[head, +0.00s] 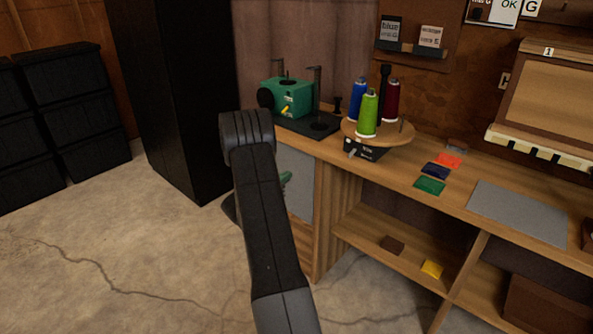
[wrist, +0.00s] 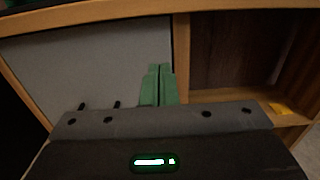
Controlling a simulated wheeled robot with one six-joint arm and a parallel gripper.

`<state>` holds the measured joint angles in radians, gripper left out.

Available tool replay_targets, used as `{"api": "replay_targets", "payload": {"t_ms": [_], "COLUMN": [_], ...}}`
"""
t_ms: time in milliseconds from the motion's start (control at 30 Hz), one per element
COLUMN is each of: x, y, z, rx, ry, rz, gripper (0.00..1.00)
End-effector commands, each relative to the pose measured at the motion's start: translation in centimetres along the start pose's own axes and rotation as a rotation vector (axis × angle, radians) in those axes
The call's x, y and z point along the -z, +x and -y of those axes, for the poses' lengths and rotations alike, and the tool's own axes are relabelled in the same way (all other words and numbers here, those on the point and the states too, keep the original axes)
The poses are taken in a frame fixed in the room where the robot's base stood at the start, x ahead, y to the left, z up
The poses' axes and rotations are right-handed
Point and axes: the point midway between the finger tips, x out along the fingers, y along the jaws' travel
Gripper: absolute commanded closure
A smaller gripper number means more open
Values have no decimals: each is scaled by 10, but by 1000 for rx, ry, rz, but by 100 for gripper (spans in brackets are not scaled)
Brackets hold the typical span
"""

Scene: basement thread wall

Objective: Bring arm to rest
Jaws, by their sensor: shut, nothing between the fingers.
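In the wrist view, the green fingers of my gripper (wrist: 158,84) are together with nothing between them. They point toward the grey panel (wrist: 95,62) and the wooden upright of the bench. In the head view, my arm rises from the bottom middle and bends over at its top, in front of the bench. Only a bit of green gripper (head: 286,179) shows beside the arm there; the rest is hidden behind it.
The wooden bench (head: 400,178) holds a green machine (head: 290,98) and a round stand with thread cones, including a green cone (head: 367,114). Coloured patches and a grey mat (head: 518,212) lie to the right. A dark cabinet (head: 172,90) stands left. The concrete floor at left is open.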

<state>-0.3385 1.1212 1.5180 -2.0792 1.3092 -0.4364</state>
Motion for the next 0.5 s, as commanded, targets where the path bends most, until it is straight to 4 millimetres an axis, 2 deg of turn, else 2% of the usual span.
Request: {"api": "replay_targets", "payload": {"t_ms": [33,200,500], "x": [-1,0,1], "y": [-9,-26,-29], "z": [0,0,0], "rx": [-3,-1,0], "ry": [-2,-2,-1], "rz": [-1,-1,-1], "gripper": [100,100,100]}}
